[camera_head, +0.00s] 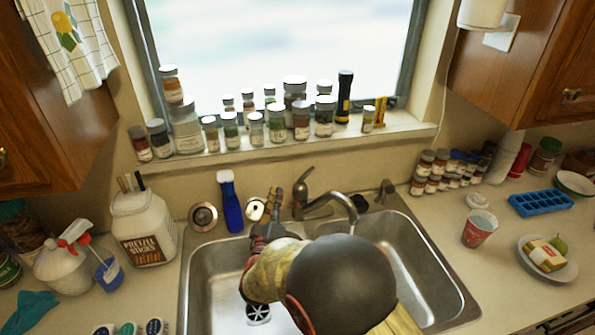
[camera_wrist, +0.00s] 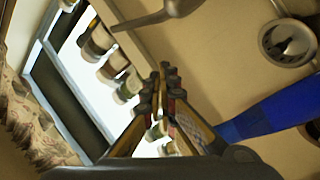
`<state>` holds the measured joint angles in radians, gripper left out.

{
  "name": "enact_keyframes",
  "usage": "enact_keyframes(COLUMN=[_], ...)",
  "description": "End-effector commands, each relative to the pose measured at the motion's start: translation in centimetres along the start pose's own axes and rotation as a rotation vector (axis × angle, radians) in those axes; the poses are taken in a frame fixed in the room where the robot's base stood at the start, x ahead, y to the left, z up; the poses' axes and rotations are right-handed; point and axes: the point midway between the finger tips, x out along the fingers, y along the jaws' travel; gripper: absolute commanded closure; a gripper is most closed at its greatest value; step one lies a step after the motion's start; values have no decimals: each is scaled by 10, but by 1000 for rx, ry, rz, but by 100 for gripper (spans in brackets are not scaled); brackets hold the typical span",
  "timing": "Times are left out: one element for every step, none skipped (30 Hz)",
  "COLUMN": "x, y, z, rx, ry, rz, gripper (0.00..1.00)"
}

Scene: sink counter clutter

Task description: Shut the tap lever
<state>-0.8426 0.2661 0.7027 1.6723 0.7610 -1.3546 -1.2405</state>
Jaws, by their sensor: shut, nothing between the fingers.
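The tap (camera_head: 330,198) is grey metal and stands behind the sink, its spout curving to the right over the basin. Its lever (camera_head: 304,178) rises from the tap body, with its tip up. In the wrist view the lever (camera_wrist: 165,13) shows at the top edge, its thin end pointing left. My gripper (camera_head: 276,192) is shut and empty, just left of the tap body, fingers pointing up towards the window. In the wrist view my gripper (camera_wrist: 170,72) appears below the lever, with a gap in the picture. Whether it touches the tap is unclear.
A blue bottle (camera_head: 230,203) and a round metal strainer (camera_head: 203,215) stand left of my gripper. Several jars (camera_head: 277,123) line the window sill behind. My arm covers much of the sink (camera_head: 430,262). A pretzel jar (camera_head: 143,228) stands left, a red cup (camera_head: 479,229) right.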

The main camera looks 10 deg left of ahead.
Motion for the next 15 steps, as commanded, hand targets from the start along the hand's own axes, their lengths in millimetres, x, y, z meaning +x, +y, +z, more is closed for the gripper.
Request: enact_keyframes(x=[0,-1,-2,-2,-3,-3,-3,-2,0,2,5,10,14,18,26], y=[14,21,29,34,37,40,40,39,39,40,40,40,41,41,43], z=[-2,-3,-5,-6,-8,-8,-8,-8,-8,-8,-8,-8,-8,-8,-8], rx=[-39,-63,-92,-112,-131,-149,-159,-165,-169,-171,-171,-171,-171,-171,-170], ry=[6,10,15,19,22,23,22,21,20,20,20,20,20,20,19], rz=[52,80,110,128,142,150,150,149,149,149,149,149,149,148,149], gripper=[100,100,100,100,100,100,100,100,100,100,100,100,100,100,100])
